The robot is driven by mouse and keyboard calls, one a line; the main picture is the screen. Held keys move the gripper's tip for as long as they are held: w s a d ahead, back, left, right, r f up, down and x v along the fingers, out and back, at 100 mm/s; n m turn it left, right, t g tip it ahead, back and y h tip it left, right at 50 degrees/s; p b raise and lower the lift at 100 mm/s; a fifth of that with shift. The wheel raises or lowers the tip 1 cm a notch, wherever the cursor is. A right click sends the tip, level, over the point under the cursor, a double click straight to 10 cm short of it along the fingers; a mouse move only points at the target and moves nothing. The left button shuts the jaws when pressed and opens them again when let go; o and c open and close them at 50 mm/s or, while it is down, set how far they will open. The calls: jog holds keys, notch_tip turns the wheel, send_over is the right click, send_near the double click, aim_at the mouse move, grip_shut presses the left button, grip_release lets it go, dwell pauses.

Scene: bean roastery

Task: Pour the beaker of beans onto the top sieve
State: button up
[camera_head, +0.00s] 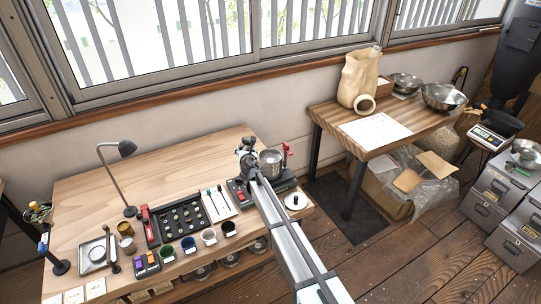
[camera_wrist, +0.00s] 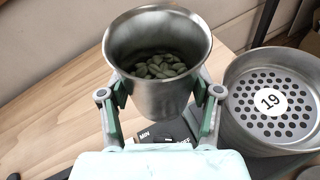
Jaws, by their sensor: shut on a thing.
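A metal beaker (camera_wrist: 158,88) with a flared rim holds pale green beans (camera_wrist: 160,66). My gripper (camera_wrist: 162,100) is shut on its sides, and the beaker is upright in the wrist view. The top sieve (camera_wrist: 268,100), a round metal pan with a perforated bottom and a "19" label, is just right of the beaker and apart from it. In the head view the sieve (camera_head: 270,163) stands on a dark base at the bench's right end. My gripper (camera_head: 248,155) is just left of it there; my arm hides part of the base and I cannot make out the beaker clearly.
The wooden bench (camera_head: 85,190) carries a lamp (camera_head: 122,150), a dark tray with round wells (camera_head: 180,218), several small cups and a white sheet with tools (camera_head: 219,203). A second table (camera_head: 400,120) with a sack and bowls stands to the right. The bench's back left is clear.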

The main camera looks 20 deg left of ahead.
jog(key=shift+d+r+m+y, duration=0.3)
jog(key=shift+r+m, duration=0.1)
jog(key=shift+r, duration=0.3)
jog(key=shift+w+d+r+m+y, duration=0.25)
jog(key=shift+d+m+y, duration=0.1)
jog(key=shift+m, duration=0.15)
jog(key=shift+d+r+m, duration=0.25)
jog(key=shift+r+m, duration=0.05)
jog(key=shift+m, duration=0.1)
jog(key=shift+w+d+m+y+b, duration=0.15)
jog(key=shift+d+m+y+b, duration=0.15)
jog(key=shift+m+y+b, duration=0.1)
jog(key=shift+f+b, duration=0.25)
jog(key=shift+b, duration=0.3)
jog(key=shift+f+m+y+b, duration=0.1)
jog(key=shift+m+y+b, duration=0.25)
jog(key=shift+m+b, duration=0.65)
jog(key=shift+r+b, duration=0.3)
jog(key=shift+b, duration=0.1)
jog(key=r+m+t+y+b, duration=0.1)
jog(key=m+b, duration=0.1)
jog(key=b, duration=0.1)
jog(key=shift+r, duration=0.25)
jog(key=shift+f+m+b, duration=0.3)
jog(key=shift+m+b, duration=0.3)
jog(key=shift+b, duration=0.5)
jog(key=shift+r+y, duration=0.25)
jog(key=shift+y, duration=0.05)
jog(key=shift+d, duration=0.1)
